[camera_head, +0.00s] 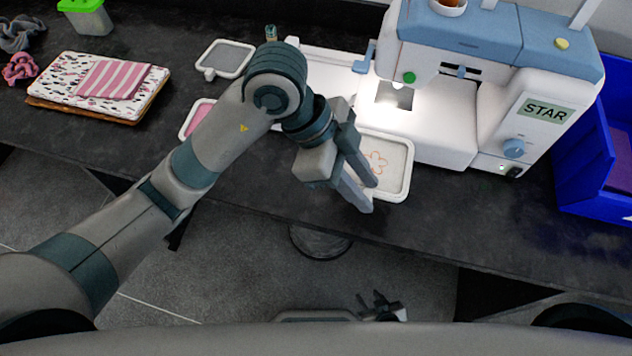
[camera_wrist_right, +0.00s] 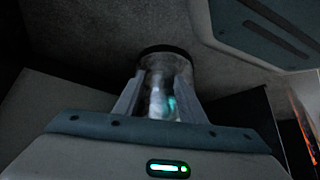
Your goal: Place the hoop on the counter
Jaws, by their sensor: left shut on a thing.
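The hoop (camera_head: 398,182) is a white rounded rectangular frame around pale fabric with an orange flower outline. It is at the front of the dark counter (camera_head: 470,210), just before the sewing machine (camera_head: 440,130). My left gripper (camera_head: 366,197) is shut on the hoop's left side; the fingers hide part of that side. I cannot tell whether the hoop touches the counter. My right gripper (camera_wrist_right: 159,92) is low, below counter height; its fingers are apart, with a dark-rimmed, clear-looking round object beyond them. It also shows small in the head view (camera_head: 382,300).
A grey hoop (camera_head: 228,56) and a partly hidden pink one (camera_head: 198,117) lie on the counter. Folded fabric (camera_head: 90,80), scrunchies (camera_head: 20,68) and a green-lidded tub (camera_head: 88,16) are at left. A blue bin (camera_head: 590,190) stands at right. A round stool (camera_head: 320,242) is below the front edge.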

